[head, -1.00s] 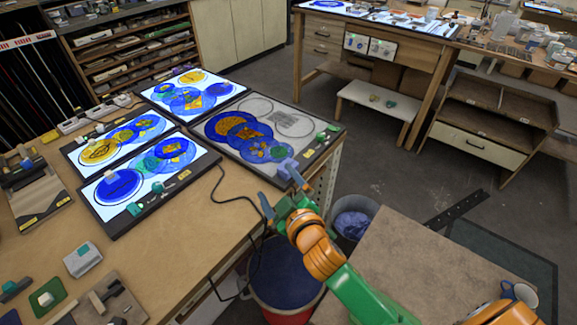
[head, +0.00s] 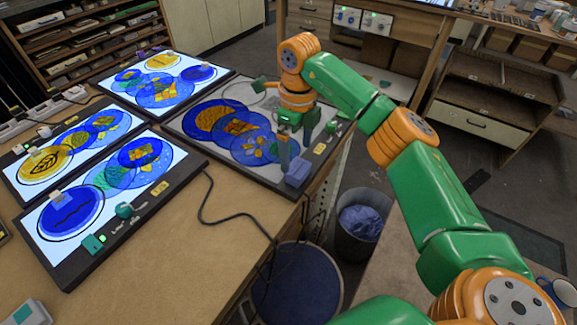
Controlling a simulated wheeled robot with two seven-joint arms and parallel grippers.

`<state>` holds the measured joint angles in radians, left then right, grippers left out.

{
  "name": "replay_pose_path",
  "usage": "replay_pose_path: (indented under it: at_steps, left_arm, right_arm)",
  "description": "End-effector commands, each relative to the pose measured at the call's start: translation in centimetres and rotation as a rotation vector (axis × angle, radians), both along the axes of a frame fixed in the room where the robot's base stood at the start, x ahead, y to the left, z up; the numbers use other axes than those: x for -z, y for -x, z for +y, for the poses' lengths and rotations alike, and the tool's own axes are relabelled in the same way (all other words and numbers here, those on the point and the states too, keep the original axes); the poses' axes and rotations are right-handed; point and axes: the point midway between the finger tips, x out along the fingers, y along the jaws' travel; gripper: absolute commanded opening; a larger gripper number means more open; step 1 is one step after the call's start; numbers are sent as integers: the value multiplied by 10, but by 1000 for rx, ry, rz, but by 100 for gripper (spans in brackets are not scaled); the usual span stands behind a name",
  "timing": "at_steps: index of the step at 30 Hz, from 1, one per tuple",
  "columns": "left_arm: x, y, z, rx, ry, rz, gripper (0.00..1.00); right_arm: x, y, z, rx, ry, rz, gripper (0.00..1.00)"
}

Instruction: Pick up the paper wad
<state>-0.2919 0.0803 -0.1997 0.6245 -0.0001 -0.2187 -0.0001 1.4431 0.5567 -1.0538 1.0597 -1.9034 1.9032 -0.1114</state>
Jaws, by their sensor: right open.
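A small blue-violet lump (head: 298,172), which looks like the paper wad, sits at the near right corner of the unlit panel (head: 262,177). Its fine shape is too small to make out. My right gripper (head: 295,140) points down over the same corner, with its fingers apart and nothing visible between them. Its fingertips are just behind and above the lump in the picture; I cannot tell whether one touches it. My left gripper is not in view.
Lit panels with blue and yellow glass lie left on the workbench (head: 180,225). A black cable (head: 208,200) runs across the bench to its edge. A bin with crumpled blue material (head: 360,222) and a blue-topped bucket (head: 297,285) stand on the floor.

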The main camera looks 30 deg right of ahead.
Motion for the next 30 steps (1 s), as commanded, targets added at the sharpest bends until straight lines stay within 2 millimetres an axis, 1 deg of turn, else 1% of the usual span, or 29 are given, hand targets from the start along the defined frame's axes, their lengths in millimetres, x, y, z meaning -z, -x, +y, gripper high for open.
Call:
replay_pose_path:
  at_steps: [1, 4, 7, 10, 15, 17, 18, 20, 21, 24, 30]
  left_arm:
    - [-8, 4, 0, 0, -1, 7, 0]
    - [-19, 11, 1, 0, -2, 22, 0]
    - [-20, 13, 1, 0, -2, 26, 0]
    - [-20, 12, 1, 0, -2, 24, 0]
    - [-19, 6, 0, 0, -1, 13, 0]
    - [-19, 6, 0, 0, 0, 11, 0]
    - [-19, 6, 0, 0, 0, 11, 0]
    - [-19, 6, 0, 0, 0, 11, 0]
    - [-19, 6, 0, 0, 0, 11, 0]
    - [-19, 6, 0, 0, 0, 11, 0]
    - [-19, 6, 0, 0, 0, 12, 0]
  right_arm:
    - [4, 1, 1, -1, 0, 4, 100]
    - [23, 3, 4, -1, -2, 7, 100]
    - [42, 3, 5, 0, -2, 4, 100]
    - [50, 2, 5, -2, -2, 0, 100]
    - [51, 2, 5, -2, -3, -1, 100]
    - [51, 2, 5, -2, -3, -1, 84]
    - [51, 2, 5, -2, -3, -2, 73]
    - [51, 2, 5, -2, -4, -1, 57]
    - [51, 2, 5, -2, -4, -1, 46]
    - [51, 2, 5, -2, -4, -1, 22]
    - [50, 2, 5, -2, -5, -2, 22]
